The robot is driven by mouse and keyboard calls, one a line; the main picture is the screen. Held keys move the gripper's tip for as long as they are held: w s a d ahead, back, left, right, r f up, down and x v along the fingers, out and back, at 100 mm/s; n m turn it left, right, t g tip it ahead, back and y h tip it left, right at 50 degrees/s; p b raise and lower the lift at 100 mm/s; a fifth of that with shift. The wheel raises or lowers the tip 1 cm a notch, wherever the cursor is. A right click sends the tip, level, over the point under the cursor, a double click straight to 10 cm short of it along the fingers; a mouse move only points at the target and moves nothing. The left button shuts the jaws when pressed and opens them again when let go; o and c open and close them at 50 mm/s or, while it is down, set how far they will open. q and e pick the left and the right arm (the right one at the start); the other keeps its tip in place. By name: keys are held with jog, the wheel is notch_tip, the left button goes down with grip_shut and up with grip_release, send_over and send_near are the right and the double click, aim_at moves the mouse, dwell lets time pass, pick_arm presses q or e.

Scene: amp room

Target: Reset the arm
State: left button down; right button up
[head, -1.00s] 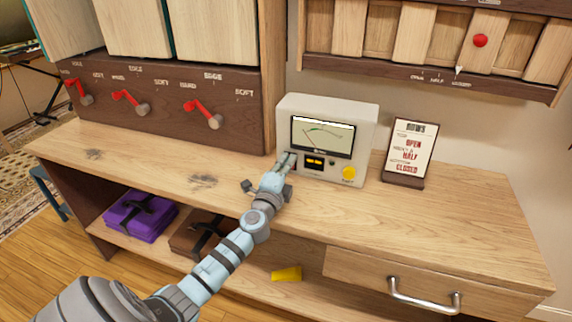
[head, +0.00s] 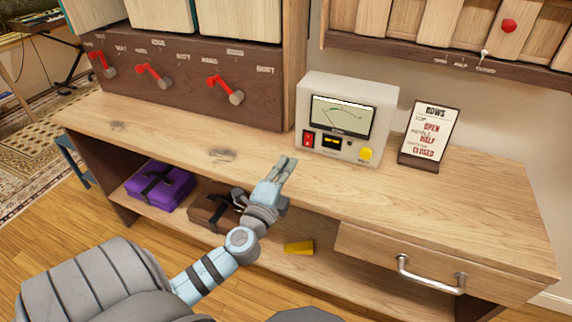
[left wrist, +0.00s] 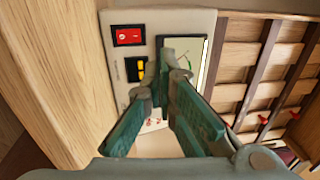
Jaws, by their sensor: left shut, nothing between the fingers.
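My left gripper (head: 284,172) is shut and empty. It hangs over the front edge of the wooden bench (head: 400,215), in front of a cream meter box (head: 318,90) and apart from it. The box has a dial, a red rocker switch (head: 308,139), a small yellow-lit display and a yellow knob (head: 365,154). In the left wrist view the fingers (left wrist: 165,75) cover part of the box's face, and the red switch (left wrist: 129,36) shows beside them. My right gripper is not in view.
A sign (head: 430,135) stands right of the box. Red levers (head: 225,90) sit on a dark panel at the back left. Below the bench are a purple bundle (head: 160,187), a brown bundle (head: 212,212), a yellow object (head: 298,247) and a drawer handle (head: 430,280).

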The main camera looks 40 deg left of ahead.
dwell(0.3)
pick_arm(q)
jog(key=s+a+f+n+g+y, duration=0.1)
jog(key=s+f+n+g+y, duration=0.1)
jog(key=s+f+n+g, duration=0.5)
jog(key=s+d+f+n+g+h, duration=0.35)
jog(key=s+d+f, duration=0.3)
jog(key=s, duration=0.25)
jog(key=s+d+f+n+g+h, duration=0.3)
jog(key=s+d+f+g+h, duration=0.1)
jog(key=s+d+f, duration=0.3)
jog(key=s+a+f+g+p, duration=0.1)
jog(key=s+f+p, duration=0.15)
jog(key=f, duration=0.45)
jog(key=s+a+f+g+p, duration=0.1)
jog(key=s+f+p, duration=0.15)
jog(key=f, duration=0.45)
jog(key=s+f+p, duration=0.4)
jog(key=s+f, duration=0.3)
jog(key=s, duration=0.5)
jog(key=shift+a+g, duration=0.15)
jog(key=shift+g, duration=0.2)
